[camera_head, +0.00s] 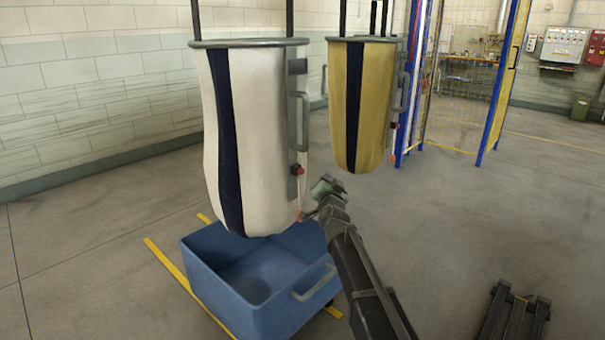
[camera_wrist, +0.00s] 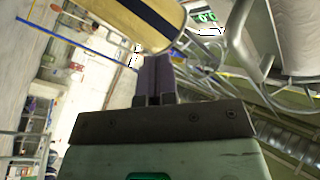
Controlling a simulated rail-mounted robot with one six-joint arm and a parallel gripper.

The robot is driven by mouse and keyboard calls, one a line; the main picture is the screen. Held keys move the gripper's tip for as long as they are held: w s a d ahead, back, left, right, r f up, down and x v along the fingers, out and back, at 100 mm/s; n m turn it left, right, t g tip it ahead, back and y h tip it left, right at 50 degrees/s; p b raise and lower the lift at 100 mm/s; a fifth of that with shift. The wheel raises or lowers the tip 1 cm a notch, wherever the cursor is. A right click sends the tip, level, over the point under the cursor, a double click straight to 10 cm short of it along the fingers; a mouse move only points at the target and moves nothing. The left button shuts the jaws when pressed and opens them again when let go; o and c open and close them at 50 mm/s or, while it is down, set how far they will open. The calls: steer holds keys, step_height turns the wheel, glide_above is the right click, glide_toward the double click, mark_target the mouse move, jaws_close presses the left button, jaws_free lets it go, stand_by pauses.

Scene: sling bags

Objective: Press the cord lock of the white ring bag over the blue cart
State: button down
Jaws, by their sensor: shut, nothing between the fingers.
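The white ring bag (camera_head: 265,130), with a dark vertical stripe, hangs upright from its grey ring over the open blue cart (camera_head: 205,275) in the head view. A small red and black part that looks like its cord lock (camera_head: 297,170) sits on the bag's right side, below a grey handle. A thin cord runs down from it to an orange end (camera_head: 300,215). My gripper (camera_head: 322,186) is shut and empty, just right of and slightly below the lock, apart from it. In the wrist view my fingers (camera_wrist: 157,78) are together; the lock cannot be made out there.
A yellow bag (camera_head: 376,110) with a dark stripe hangs behind to the right, and shows in the wrist view (camera_wrist: 170,14). Blue posts and a yellow mesh fence (camera_head: 455,90) stand farther back. The floor right of my arm is mostly clear.

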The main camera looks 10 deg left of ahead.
steer(key=w+a, duration=0.3)
steer(key=a, duration=0.2)
steer(key=shift+w, duration=0.2)
stand_by(1.8)
steer(key=shift+w+a, duration=0.2)
steer(key=shift+a, duration=0.15)
steer(key=shift+w+a, duration=0.35)
steer(key=shift+a, duration=0.1)
stand_by(0.7)
steer(key=shift+d, duration=0.1)
steer(key=shift+s+d, duration=0.55)
steer(key=shift+d, duration=0.15)
steer(key=s+d, duration=0.2)
steer(key=d, duration=0.2)
steer(key=shift+s+d, duration=0.1)
steer(key=shift+s, duration=0.3)
